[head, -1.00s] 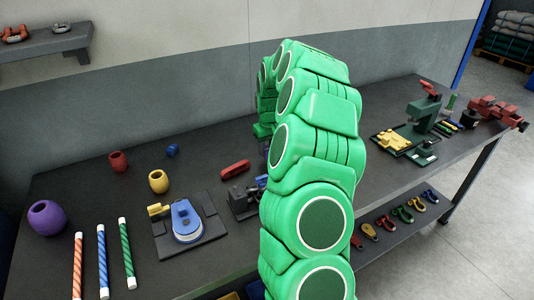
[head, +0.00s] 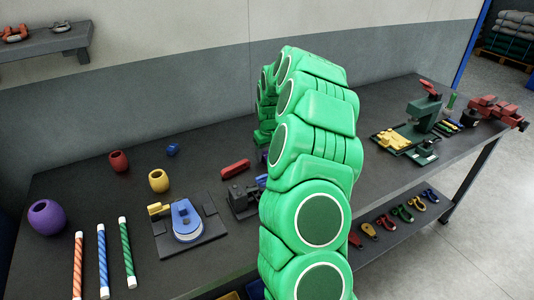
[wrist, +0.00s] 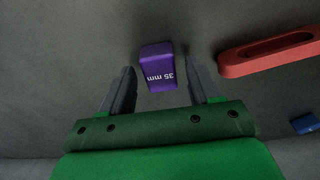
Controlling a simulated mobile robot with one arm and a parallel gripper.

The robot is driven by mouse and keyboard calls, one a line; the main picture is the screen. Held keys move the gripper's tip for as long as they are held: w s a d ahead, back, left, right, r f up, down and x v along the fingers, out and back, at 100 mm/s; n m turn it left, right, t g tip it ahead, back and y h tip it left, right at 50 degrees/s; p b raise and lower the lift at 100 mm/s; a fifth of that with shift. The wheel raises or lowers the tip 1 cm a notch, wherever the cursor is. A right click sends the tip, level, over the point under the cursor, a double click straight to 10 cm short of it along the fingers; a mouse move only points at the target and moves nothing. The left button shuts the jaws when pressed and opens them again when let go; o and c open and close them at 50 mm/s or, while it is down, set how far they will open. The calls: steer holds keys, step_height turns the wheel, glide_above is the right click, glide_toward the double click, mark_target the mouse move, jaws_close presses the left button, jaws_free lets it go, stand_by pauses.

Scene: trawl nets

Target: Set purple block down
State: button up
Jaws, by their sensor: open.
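The two grey fingers are spread, with a gap clearly seen on the right side of the block and a narrower one on the left. I cannot tell exactly how high the fingertips are above the bench.
A red elongated piece with a slot (wrist: 268,52) lies right of the block; a blue piece (wrist: 305,123) is at the right edge. On the bench (head: 330,137) stand a purple pot (head: 47,218), yellow pot (head: 159,181), red pot (head: 118,162) and a blue-topped fixture (head: 187,220).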

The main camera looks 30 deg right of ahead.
step_height(320, 180, up, 12)
steer(key=s, duration=0.1)
steer(key=s+a+r+n, duration=0.1)
steer(key=s+a+r, duration=0.5)
steer(key=a, duration=0.4)
steer(key=s+a+r+g, duration=0.1)
steer(key=s+a, duration=0.5)
steer(key=s, duration=0.6)
steer(key=s+a+r+g, duration=0.1)
steer(key=s+a, duration=0.6)
steer(key=s, duration=0.6)
steer(key=s+f, duration=0.1)
steer(key=s, duration=0.6)
steer(key=s+a+f+m+g, duration=0.1)
steer(key=s, duration=0.7)
steer(key=shift+s+a+f, duration=0.25)
steer(key=shift+s+f, duration=0.05)
